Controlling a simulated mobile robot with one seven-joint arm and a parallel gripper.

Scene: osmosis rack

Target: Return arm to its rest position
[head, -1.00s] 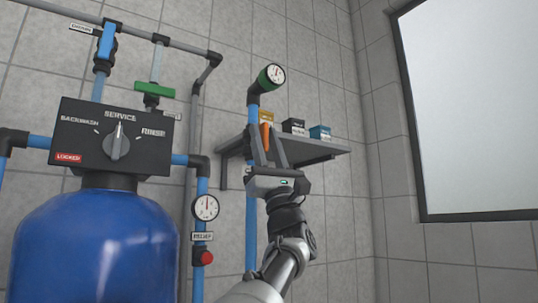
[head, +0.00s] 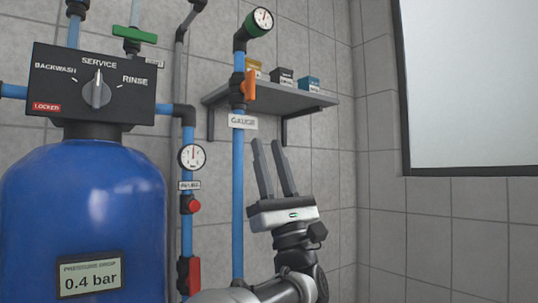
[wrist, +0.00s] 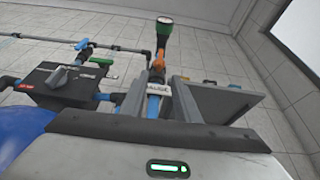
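My gripper (head: 273,168) points upward in front of the tiled wall, to the right of the blue pipe (head: 238,190) marked GAUGE and below the shelf. Its two grey fingers stand apart with nothing between them. In the wrist view the fingers (wrist: 179,102) show in front of the gauge pipe and the shelf. An orange valve handle (head: 249,85) sits on the gauge pipe, left of and above the fingertips, apart from them. My arm comes up from the bottom of the head view.
A blue tank (head: 85,210) with a black control head (head: 95,85) stands at left. A shelf (head: 270,98) holds several small boxes. A relief pipe with a pressure gauge (head: 192,157) and a red handle (head: 193,276) runs between. The wall at right is clear below the window (head: 470,80).

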